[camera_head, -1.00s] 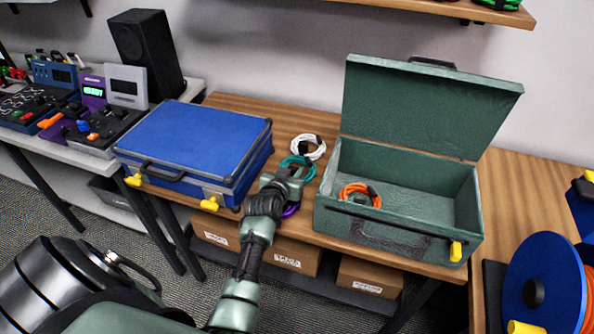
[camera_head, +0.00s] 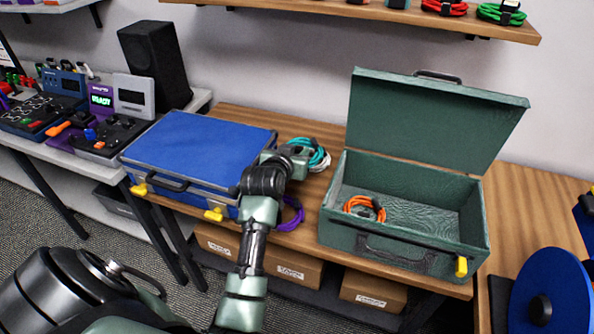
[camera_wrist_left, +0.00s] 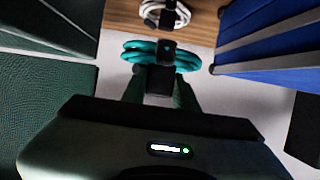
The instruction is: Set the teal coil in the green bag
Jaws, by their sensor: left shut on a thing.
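The teal coil (camera_head: 308,145) is held in my left gripper (camera_head: 296,152), above the table between the two cases. In the left wrist view the teal coil (camera_wrist_left: 185,56) is pinched at its black strap between the two fingers (camera_wrist_left: 160,82). The green bag (camera_head: 345,232), a dark green hard case, stands to the right with its lid open. An orange coil (camera_head: 372,215) lies inside it at the front left, and the rest of its floor looks clear. My right gripper is not in view.
A closed blue case (camera_head: 195,145) stands left of my gripper. A white coil (camera_head: 322,164) lies on the table behind the teal one, partly hidden. A purple coil (camera_head: 292,215) lies near the front edge. A blue reel (camera_head: 560,290) is at far right.

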